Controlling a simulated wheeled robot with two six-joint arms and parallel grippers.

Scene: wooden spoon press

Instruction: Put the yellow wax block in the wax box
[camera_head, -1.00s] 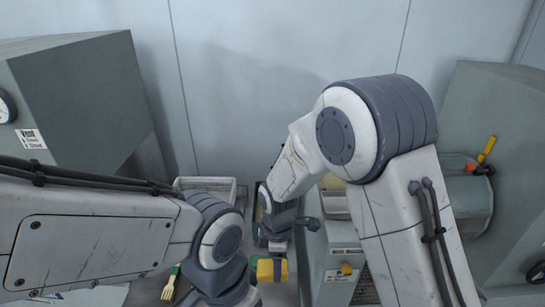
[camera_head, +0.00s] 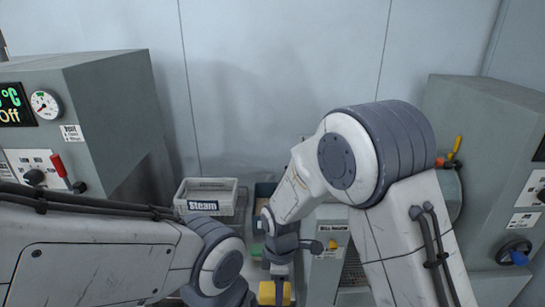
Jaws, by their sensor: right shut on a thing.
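The yellow wax block (camera_head: 268,296) is at the bottom middle of the head view, partly cut off by the lower edge. My right gripper (camera_head: 278,282) points down and is shut on the block. A dark teal box (camera_head: 264,188) shows partly behind my right wrist, farther back. I cannot read a label on it, so I cannot tell if it is the wax box. My left arm comes in from the left, and its gripper is below the frame.
A light grey bin labelled "Steam" (camera_head: 208,197) stands left of the teal box. A grey machine (camera_head: 113,110) with a gauge stands at left. Another grey machine (camera_head: 485,150) stands at right. A lower unit (camera_head: 325,265) is right of the block.

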